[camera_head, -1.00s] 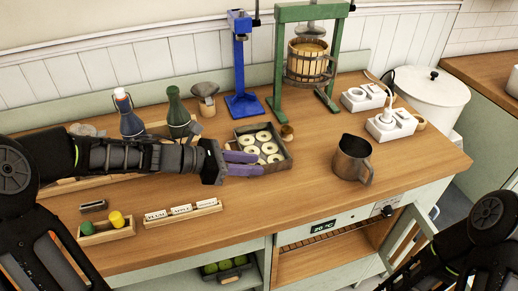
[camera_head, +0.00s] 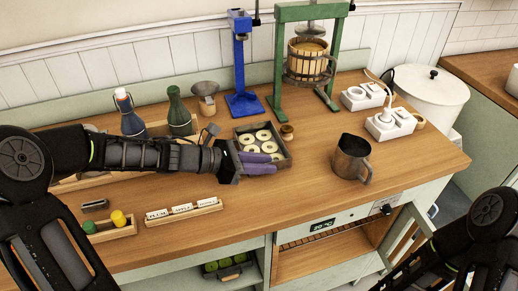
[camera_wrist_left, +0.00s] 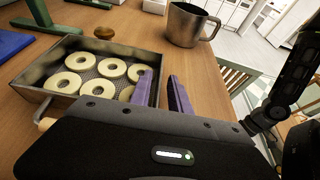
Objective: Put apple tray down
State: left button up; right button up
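The apple tray (camera_head: 286,156), a dark shallow tray holding several pale apple rings (camera_head: 263,135), rests on the wooden worktop below the blue stand. It also shows at the left of the left wrist view (camera_wrist_left: 24,92). My left gripper (camera_head: 275,163), with purple fingers, is at the tray's near side. The gripper hides part of the near wall. My right arm shows at the lower right; its gripper is out of view.
A metal jug (camera_head: 350,160) stands right of the tray, with clear worktop between. The green press (camera_head: 279,60) and blue stand (camera_head: 242,75) are behind. Bottles (camera_head: 179,113) and label blocks (camera_head: 182,209) are left.

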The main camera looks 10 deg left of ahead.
pick_arm(q)
grip_shut()
dwell(1.1)
